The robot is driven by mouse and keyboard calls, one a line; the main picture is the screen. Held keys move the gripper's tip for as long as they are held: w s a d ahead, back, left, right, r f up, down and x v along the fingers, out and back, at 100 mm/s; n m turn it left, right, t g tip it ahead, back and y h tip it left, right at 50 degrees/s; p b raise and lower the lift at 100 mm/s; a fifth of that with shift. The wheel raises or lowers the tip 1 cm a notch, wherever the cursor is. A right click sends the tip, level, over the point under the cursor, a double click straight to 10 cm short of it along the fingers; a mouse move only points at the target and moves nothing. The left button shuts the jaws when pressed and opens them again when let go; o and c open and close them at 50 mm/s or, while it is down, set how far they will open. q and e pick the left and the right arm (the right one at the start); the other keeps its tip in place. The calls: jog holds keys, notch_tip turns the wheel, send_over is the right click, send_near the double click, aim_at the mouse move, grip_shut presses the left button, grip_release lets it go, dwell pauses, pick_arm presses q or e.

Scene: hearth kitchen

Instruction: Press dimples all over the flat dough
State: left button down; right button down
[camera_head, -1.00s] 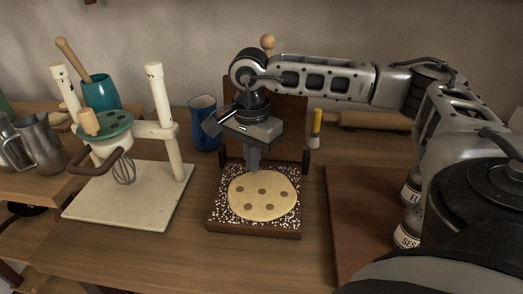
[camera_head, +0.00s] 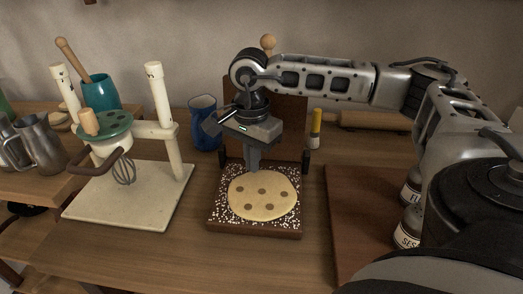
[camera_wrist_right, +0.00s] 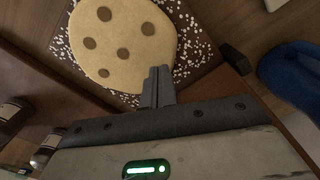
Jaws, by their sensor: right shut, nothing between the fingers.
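The flat dough (camera_head: 263,207) is a pale oval on a dark board (camera_head: 256,231) speckled with white. Several round brown dimples mark its surface. It also shows in the right wrist view (camera_wrist_right: 126,25), with dimples spread across it. My right gripper (camera_head: 253,168) is shut and empty, pointing down at the far edge of the dough. In the right wrist view its closed fingertips (camera_wrist_right: 159,72) overlap the dough's edge; I cannot tell whether they touch it. My left gripper is not in view.
A mixer stand with a whisk (camera_head: 124,170) stands left of the board. A blue jug (camera_head: 204,124) is behind, left of the arm. An upright brown panel (camera_head: 290,125) rises behind the board. A brown board (camera_head: 360,215) and labelled jars (camera_head: 408,228) are at the right.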

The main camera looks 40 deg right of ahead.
dwell(0.3)
jog(key=shift+f+b, duration=0.3)
jog(key=shift+f, duration=0.05)
jog(key=shift+f+b, duration=0.45)
jog(key=shift+f, duration=0.15)
jog(key=shift+r, duration=0.15)
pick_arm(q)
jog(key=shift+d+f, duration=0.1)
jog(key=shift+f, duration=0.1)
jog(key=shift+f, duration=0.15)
pick_arm(e)
jog(key=shift+f, duration=0.2)
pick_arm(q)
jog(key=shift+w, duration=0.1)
